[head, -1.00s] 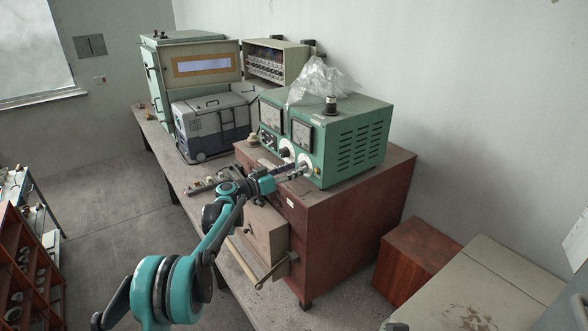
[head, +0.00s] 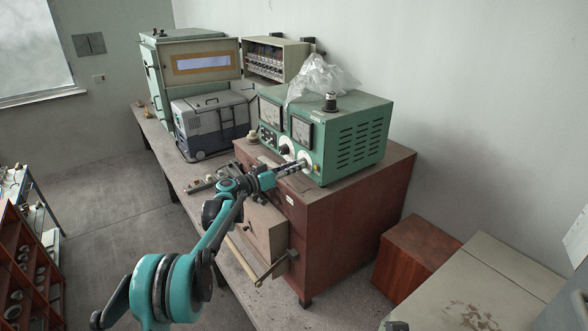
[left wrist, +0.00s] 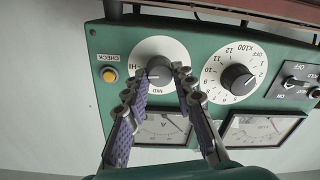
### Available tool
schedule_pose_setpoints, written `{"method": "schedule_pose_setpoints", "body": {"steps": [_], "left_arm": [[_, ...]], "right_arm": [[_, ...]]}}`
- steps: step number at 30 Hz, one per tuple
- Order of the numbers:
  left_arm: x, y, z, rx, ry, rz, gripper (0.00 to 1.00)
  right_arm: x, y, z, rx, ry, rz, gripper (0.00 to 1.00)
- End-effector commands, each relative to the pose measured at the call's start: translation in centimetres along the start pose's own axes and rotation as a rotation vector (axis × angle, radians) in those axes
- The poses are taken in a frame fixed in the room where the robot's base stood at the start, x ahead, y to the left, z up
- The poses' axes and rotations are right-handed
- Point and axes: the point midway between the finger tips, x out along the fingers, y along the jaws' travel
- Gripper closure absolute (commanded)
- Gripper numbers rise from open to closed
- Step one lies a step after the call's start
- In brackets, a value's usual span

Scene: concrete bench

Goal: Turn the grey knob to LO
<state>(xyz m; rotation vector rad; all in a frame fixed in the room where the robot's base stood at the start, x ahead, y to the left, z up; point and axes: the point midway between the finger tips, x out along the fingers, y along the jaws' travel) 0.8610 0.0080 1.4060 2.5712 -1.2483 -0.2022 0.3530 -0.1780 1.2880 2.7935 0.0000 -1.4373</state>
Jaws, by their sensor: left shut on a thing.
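The grey knob (left wrist: 159,72) sits on a white dial on the green instrument (head: 352,138). In the left wrist view the panel appears upside down, with HI at the dial's left and MID below the knob. I see no LO mark; the right finger covers part of the dial. I cannot clearly read where the knob points. My left gripper (left wrist: 158,78) is shut on the grey knob, one finger on each side. In the head view my left gripper (head: 298,165) reaches the instrument's front and hides most of the knob. My right gripper is not in view.
A black knob (left wrist: 237,79) on a numbered dial is beside the grey knob. A yellow CHECK button (left wrist: 109,75), switches and two meters are also close. The instrument stands on a brown cabinet (head: 352,205). A plastic bag (head: 318,78) lies on top.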

Motion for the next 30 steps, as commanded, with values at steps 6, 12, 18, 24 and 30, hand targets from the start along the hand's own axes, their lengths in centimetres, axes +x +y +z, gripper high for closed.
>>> {"method": "schedule_pose_setpoints", "body": {"steps": [6, 12, 18, 24, 30], "left_arm": [[0.0, -0.1, 0.0, -0.174, -0.004, -0.003, 1.0], [0.0, -0.1, 0.0, -0.365, -0.011, -0.004, 1.0], [-0.1, -0.1, -0.1, -0.554, -0.018, -0.006, 1.0], [-0.1, -0.1, -0.1, -0.744, -0.025, -0.006, 1.0], [-0.1, -0.1, -0.2, -0.934, -0.031, -0.008, 1.0]], "right_arm": [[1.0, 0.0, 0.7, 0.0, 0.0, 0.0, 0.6], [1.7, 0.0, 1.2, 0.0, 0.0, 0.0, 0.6], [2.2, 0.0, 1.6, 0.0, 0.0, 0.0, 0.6], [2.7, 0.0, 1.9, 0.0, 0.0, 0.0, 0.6], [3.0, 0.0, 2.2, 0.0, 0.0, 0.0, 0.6]]}}
